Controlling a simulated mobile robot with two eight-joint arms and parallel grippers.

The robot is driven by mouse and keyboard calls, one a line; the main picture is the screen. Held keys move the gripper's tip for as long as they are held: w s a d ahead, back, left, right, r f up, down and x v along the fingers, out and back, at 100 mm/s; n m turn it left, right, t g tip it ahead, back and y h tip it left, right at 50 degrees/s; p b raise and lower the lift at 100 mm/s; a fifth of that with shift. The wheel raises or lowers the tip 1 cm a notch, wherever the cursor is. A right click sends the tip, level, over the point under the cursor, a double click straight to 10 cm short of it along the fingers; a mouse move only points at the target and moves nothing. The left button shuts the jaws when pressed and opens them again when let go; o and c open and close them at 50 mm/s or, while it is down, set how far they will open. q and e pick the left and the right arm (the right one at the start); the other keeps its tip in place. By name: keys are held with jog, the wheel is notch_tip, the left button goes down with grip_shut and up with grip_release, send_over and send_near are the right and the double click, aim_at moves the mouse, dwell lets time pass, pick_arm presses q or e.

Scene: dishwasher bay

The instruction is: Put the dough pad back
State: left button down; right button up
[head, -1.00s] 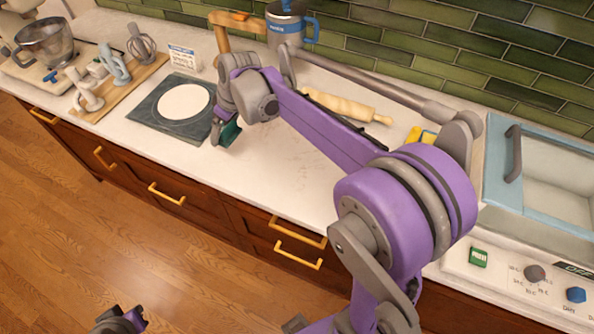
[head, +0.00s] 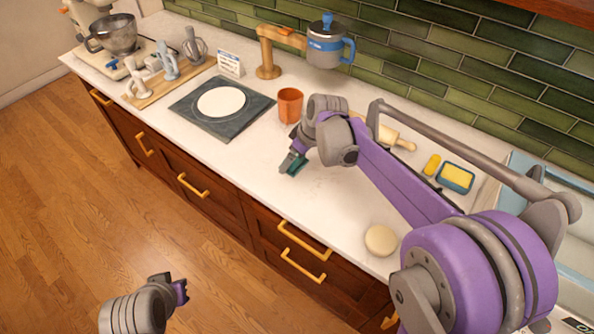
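A dark square pad (head: 191,102) with a white round disc (head: 221,102) on it lies flat on the counter, left of centre. A pale round piece that looks like dough (head: 380,240) lies apart from it near the counter's front edge. My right gripper (head: 292,163) points down over the counter, right of the dark pad and clear of it. Nothing shows in it, but its finger gap is too small to judge. My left gripper (head: 180,288) is low over the floor in front of the drawers, away from everything; its finger opening is unclear.
An orange cup (head: 290,105) stands between the pad and my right arm. A rolling pin (head: 396,138), partly hidden, lies behind that arm. The front middle counter is clear.

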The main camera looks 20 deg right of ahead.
aim_at(298, 165)
jog(key=shift+f, duration=2.35)
jog(key=shift+f, duration=0.15)
jog(key=o, duration=0.9)
jog(key=shift+o, duration=0.2)
jog(key=shift+s, duration=0.1)
